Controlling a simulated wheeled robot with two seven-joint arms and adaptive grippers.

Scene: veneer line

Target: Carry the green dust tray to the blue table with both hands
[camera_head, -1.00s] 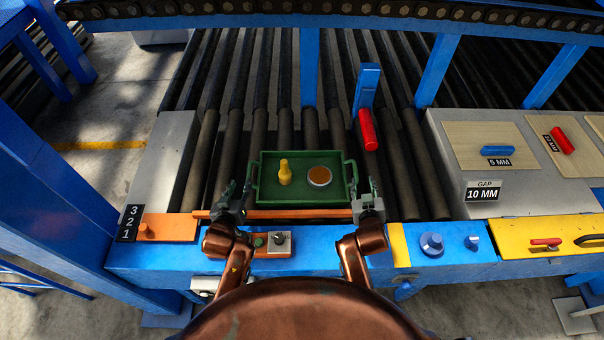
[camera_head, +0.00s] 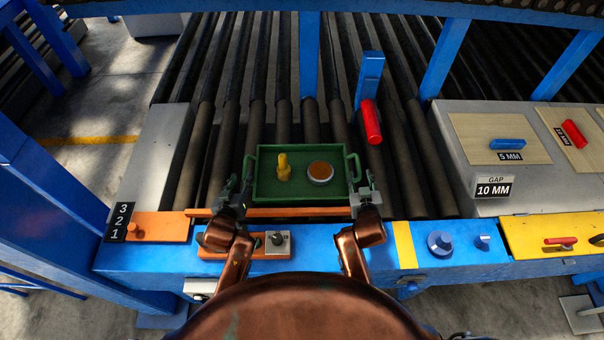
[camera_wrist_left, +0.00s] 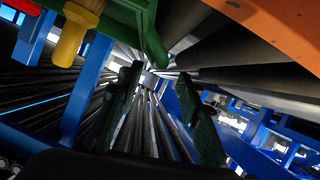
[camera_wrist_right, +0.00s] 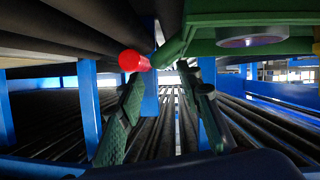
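The green dust tray (camera_head: 300,197) lies level on the dark rollers in the head view. It holds a yellow bottle-like piece (camera_head: 283,170) and a round tin with a brown top (camera_head: 320,173). My left gripper (camera_head: 238,190) is at the tray's left end, its fingers apart. In the left wrist view, the tray's green handle (camera_wrist_left: 154,48) shows just beyond the open fingers (camera_wrist_left: 160,105). My right gripper (camera_head: 361,190) is at the right end. In the right wrist view, the other handle (camera_wrist_right: 170,52) lies beyond its open fingers (camera_wrist_right: 165,105). I cannot identify the blue table for certain.
An orange bar (camera_head: 290,212) runs along the tray's near side. A red-handled blue lever (camera_head: 371,120) stands behind right. A grey panel (camera_head: 500,195) is at right, a grey block (camera_head: 160,150) at left. Blue framework (camera_head: 40,40) stands at upper left.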

